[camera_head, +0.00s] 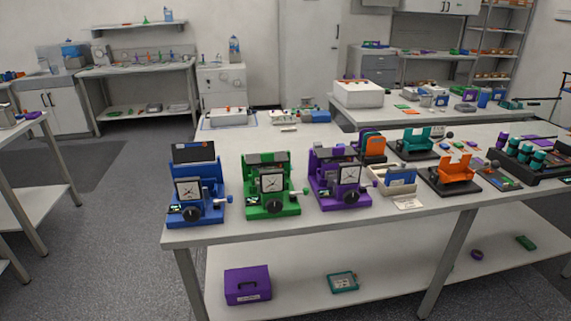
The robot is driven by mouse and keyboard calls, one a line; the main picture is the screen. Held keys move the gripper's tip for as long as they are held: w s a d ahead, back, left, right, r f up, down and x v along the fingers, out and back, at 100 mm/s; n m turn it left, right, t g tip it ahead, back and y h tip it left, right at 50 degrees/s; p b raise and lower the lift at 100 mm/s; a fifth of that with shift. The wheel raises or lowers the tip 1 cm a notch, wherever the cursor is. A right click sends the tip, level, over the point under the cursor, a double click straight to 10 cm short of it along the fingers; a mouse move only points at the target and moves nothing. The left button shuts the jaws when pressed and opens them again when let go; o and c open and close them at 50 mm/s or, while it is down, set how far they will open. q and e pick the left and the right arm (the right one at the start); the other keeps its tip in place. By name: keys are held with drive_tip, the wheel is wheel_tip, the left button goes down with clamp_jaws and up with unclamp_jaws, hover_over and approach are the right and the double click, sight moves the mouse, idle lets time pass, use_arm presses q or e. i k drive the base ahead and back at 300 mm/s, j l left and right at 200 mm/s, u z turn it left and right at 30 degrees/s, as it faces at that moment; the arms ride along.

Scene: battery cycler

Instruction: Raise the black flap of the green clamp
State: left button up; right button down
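The green clamp (283,203) stands upright on the front part of the long white table, between a blue clamp (205,212) and a purple clamp (326,192). It has a square dial plate and a dark round knob on its front. Its black flap (267,158) shows as a low dark strip along the top and looks lowered. The blue clamp's dark flap (193,152) stands up higher, like a raised panel. Neither of my grippers is in view.
The white table (240,226) has a free front edge. Right of the clamps are a cream holder (398,185) and an orange fixture (455,172). A purple box (247,286) sits on the lower shelf. Grey floor is open at the left.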

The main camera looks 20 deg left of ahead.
sight(255, 159)
drive_tip(key=i+j+z, duration=0.1)
drive_tip(key=j+z, duration=0.2)
drive_tip(key=j, duration=0.8)
drive_tip(key=j+z, duration=0.3)
drive_tip(key=j, duration=0.8)
drive_tip(key=k+j+z, duration=0.1)
drive_tip(key=j+z, duration=0.2)
drive_tip(key=j, duration=1.4)
drive_tip(key=k+j, duration=0.15)
drive_tip(key=j, duration=1)
drive_tip(key=k+j, duration=0.1)
drive_tip(key=j, duration=0.45)
